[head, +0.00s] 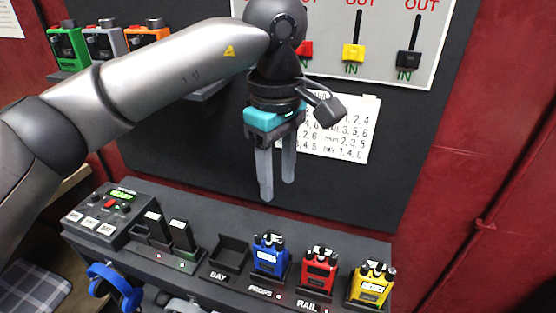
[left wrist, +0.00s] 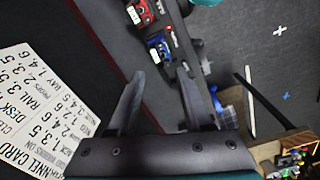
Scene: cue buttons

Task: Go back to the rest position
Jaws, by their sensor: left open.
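My left gripper (head: 277,180) hangs in the air, fingers down, in front of the dark wall board and above the console shelf. Its two grey fingers are apart with nothing between them. In the left wrist view the gripper (left wrist: 165,100) also shows open and empty, with the printed channel card (left wrist: 40,110) to its left. In the head view that card (head: 345,140) is partly hidden behind the gripper. My right gripper is in neither view.
A shelf (head: 190,262) below holds a control box (head: 103,215), an empty BAY holder (head: 230,257), and blue (head: 270,258), red (head: 319,268) and yellow (head: 371,283) radios. A switch panel (head: 425,75) is above right. Green (head: 68,48) and orange (head: 147,38) units stand upper left. Blue headphones (head: 118,288) hang below.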

